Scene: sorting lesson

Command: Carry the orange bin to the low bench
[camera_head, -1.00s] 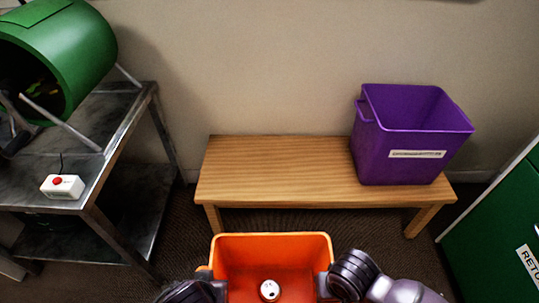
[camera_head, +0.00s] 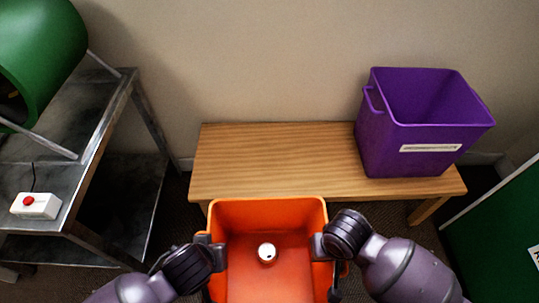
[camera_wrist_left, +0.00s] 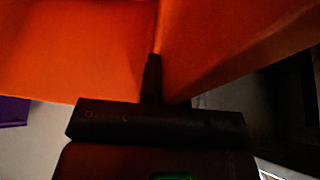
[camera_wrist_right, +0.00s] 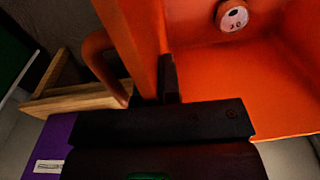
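The orange bin (camera_head: 268,215) is between my two arms in front of the low bench (camera_head: 270,165), its far rim overlapping the bench's front edge in the head view. A white-topped can (camera_head: 267,253) stands inside it; the can also shows in the right wrist view (camera_wrist_right: 232,16). My left gripper (camera_head: 212,255) is at the bin's left wall; in the left wrist view a dark finger (camera_wrist_left: 152,78) lies against the orange wall. My right gripper (camera_head: 322,247) is at the right wall, with the wall edge between its fingers (camera_wrist_right: 168,80). Both appear closed on the bin walls.
A purple bin (camera_head: 415,140) with a white label stands on the bench's right end; the left and middle are bare. A metal table (camera_head: 95,150) at left holds a green drum (camera_head: 45,60) and a red-button box (camera_head: 36,205). A green cabinet (camera_head: 500,235) stands at right.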

